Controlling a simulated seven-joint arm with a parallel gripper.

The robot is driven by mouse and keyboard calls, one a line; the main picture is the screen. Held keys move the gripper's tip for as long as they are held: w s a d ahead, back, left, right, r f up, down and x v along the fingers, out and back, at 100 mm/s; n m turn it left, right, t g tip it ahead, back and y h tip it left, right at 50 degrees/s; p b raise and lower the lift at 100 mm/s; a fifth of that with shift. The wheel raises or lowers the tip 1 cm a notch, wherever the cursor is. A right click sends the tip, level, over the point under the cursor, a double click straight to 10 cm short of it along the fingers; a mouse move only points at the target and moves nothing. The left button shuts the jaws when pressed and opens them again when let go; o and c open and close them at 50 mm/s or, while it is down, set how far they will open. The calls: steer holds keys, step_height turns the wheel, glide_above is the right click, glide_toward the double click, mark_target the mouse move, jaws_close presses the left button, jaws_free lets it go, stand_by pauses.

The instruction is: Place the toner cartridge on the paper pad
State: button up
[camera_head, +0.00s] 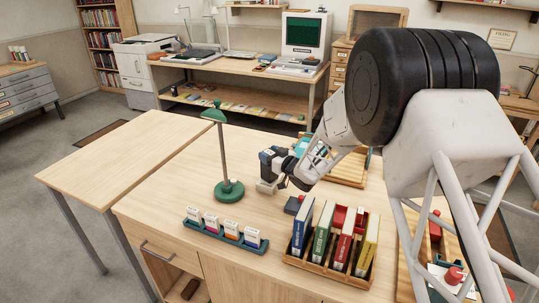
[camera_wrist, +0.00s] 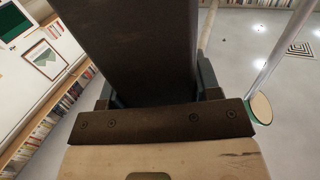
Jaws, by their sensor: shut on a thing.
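My gripper (camera_head: 270,172) is low over the middle of the desk, to the right of the green lamp. In the wrist view its jaws (camera_wrist: 155,92) are shut on a long dark brown block, which I take to be the toner cartridge (camera_wrist: 128,45). The block fills the space between the fingers and runs out of the top of the picture. In the head view the held thing is small and partly hidden by the gripper, and I cannot tell whether it touches the desk. I cannot make out the paper pad for sure.
The green lamp (camera_head: 229,190) stands close on the left. In front are a teal rack (camera_head: 212,234) of small white boxes and a wooden rack (camera_head: 330,271) of upright books. A wooden tray (camera_head: 350,172) lies behind my arm. The desk's left part (camera_head: 165,190) is clear.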

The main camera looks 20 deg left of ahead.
stand_by(0.3)
steer(key=o, duration=1.4)
steer(key=shift+f, duration=0.15)
steer(key=shift+r, duration=0.2)
steer(key=shift+s+d, duration=0.25)
steer(key=shift+d, duration=0.35)
steer(key=shift+s+d+r, duration=0.25)
steer(key=shift+d+r, duration=0.3)
steer(key=shift+r, duration=0.6)
steer(key=shift+s+d+r, duration=0.2)
steer(key=shift+d+r, duration=0.4)
steer(key=shift+r, duration=0.6)
steer(key=shift+s+d+r, duration=0.25)
steer(key=shift+d+r, duration=0.3)
steer(key=shift+r, duration=0.6)
